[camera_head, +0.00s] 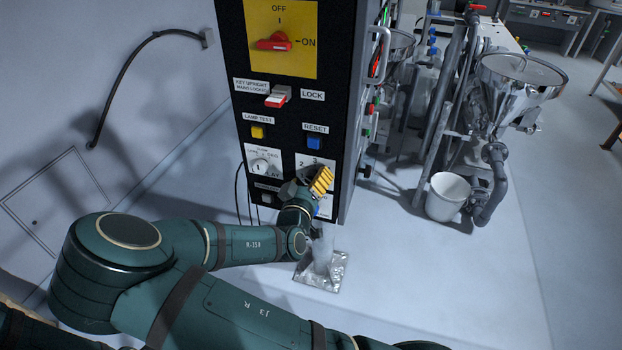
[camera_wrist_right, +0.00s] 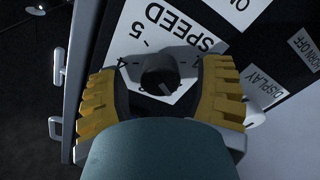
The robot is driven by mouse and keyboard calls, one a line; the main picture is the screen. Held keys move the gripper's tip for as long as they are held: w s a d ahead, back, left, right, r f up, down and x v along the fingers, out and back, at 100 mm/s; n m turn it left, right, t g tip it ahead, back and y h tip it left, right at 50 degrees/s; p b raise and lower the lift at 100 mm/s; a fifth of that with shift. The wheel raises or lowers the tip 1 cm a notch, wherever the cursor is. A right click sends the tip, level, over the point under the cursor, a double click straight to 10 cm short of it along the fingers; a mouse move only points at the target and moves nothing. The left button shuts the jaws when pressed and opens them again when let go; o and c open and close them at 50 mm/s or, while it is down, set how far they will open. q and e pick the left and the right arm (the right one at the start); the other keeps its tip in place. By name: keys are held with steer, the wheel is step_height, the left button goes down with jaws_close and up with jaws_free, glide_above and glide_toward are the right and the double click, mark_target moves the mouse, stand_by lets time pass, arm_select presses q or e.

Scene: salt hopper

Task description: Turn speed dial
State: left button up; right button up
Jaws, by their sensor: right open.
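The speed dial (camera_wrist_right: 158,72) is a round dark knob on a white plate marked SPEED in the right wrist view. My right gripper (camera_wrist_right: 160,98) has its yellow ridged fingers open, one on each side of the dial. In the head view my right gripper (camera_head: 318,182) is at the lower right of the black control panel (camera_head: 345,100) and hides the dial. Part of the dial's white plate (camera_head: 310,160) shows above the gripper. My left gripper is not in view.
A steel hopper (camera_head: 515,90) and white bucket (camera_head: 447,197) stand at right, with open floor beyond.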

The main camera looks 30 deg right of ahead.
steer(key=shift+o, duration=0.2)
jaws_close()
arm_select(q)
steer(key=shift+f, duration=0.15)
arm_select(e)
steer(key=shift+m, duration=0.3)
steer(key=m+b, duration=0.3)
steer(key=m, duration=0.3)
steer(key=shift+d+b, duration=0.1)
steer(key=shift+b, duration=0.3)
steer(key=m+b, duration=0.2)
steer(key=m, duration=0.3)
steer(key=shift+b, duration=0.35)
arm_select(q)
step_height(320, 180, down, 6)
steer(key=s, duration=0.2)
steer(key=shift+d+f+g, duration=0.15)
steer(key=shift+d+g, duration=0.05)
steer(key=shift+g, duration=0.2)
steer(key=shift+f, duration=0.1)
arm_select(e)
steer(key=shift+r+m, duration=0.1)
steer(key=shift+m, duration=0.3)
